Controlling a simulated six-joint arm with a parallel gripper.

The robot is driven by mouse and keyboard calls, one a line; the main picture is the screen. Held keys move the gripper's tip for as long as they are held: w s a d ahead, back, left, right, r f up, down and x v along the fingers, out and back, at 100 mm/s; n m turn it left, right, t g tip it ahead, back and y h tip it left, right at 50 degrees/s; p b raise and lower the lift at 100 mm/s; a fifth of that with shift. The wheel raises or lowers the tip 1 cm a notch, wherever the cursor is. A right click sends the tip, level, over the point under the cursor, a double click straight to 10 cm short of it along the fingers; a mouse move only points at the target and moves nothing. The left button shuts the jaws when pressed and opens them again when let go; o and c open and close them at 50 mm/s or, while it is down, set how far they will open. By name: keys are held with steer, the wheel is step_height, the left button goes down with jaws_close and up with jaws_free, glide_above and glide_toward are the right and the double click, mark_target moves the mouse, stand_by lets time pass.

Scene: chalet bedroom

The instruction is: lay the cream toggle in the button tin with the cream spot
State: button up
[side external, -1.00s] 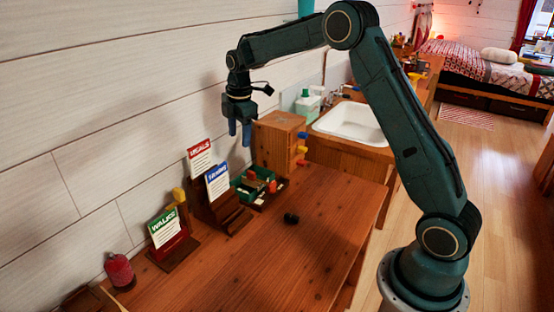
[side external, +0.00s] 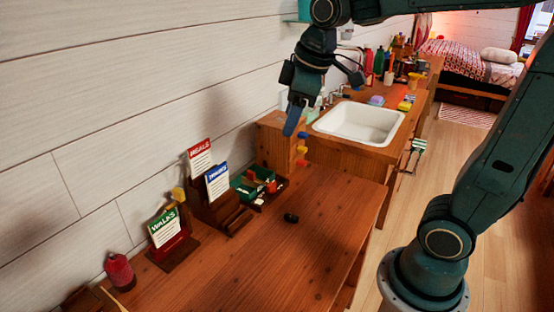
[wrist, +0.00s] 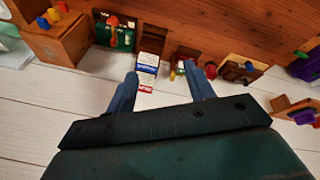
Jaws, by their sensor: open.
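I cannot make out the cream toggle or a button tin with a cream spot in either view. My gripper (side external: 323,107) is open and empty, raised in the air above the small wooden cabinet in the side view. Its two blue fingers stand wide apart in the wrist view (wrist: 160,70), with nothing between them. A green tray (side external: 240,186) with small coloured pieces sits on the table against the wall; the pieces are too small to tell apart. It also shows at the top of the wrist view (wrist: 103,37).
The wooden cabinet (side external: 274,142) with coloured knobs stands behind the tray. Card stands with blue (side external: 217,181), red and green cards line the wall. A red canister (side external: 120,271) is front left.

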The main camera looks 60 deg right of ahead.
steer(key=s+a+f+m+t, duration=0.1)
steer(key=s+m, duration=0.4)
steer(key=s, duration=0.9)
step_height(320, 180, down, 2)
steer(key=shift+a+f+t, duration=0.2)
steer(key=shift+a+t, duration=0.1)
steer(key=shift+a, duration=0.5)
